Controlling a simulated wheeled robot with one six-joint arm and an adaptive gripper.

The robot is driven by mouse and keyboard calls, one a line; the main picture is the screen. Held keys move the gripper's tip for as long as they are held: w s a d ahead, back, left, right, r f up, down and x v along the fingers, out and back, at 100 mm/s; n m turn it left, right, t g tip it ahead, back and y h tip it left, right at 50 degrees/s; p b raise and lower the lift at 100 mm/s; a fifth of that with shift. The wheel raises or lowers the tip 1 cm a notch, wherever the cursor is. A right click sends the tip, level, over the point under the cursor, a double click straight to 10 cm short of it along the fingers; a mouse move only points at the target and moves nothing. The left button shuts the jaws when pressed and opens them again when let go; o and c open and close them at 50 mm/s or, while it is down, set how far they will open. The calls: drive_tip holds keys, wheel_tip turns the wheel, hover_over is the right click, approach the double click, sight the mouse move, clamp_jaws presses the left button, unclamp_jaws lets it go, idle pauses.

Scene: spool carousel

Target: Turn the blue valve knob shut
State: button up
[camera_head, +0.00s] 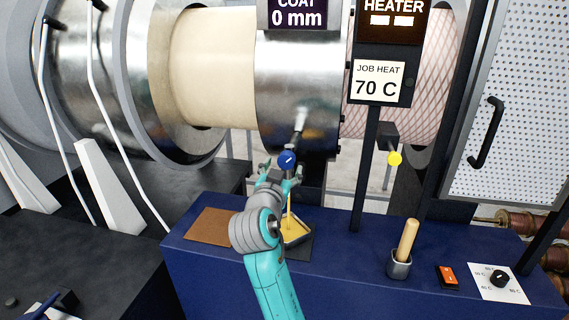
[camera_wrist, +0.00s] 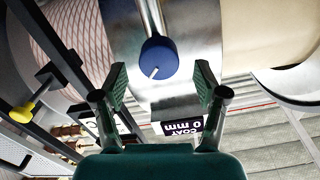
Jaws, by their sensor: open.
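The blue valve knob (camera_head: 287,159) sits at the lower end of a metal stem below the shiny steel drum. It has a white pointer line. In the wrist view the knob (camera_wrist: 159,58) is ahead of my fingertips, roughly centred between them, with its pointer slanting down-left. My gripper (camera_wrist: 161,83) is open, one finger on each side of the view, and holds nothing. In the head view my gripper (camera_head: 281,172) is just below the knob. I cannot tell whether the fingers touch the knob; a gap shows in the wrist view.
A post with the JOB HEAT sign (camera_head: 377,82) and a yellow-tipped lever (camera_head: 394,158) stand right.

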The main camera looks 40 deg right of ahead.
sight(285, 163)
drive_tip(key=shift+x, duration=1.65)
drive_tip(key=c, duration=1.1)
drive_tip(key=shift+c, duration=0.2)
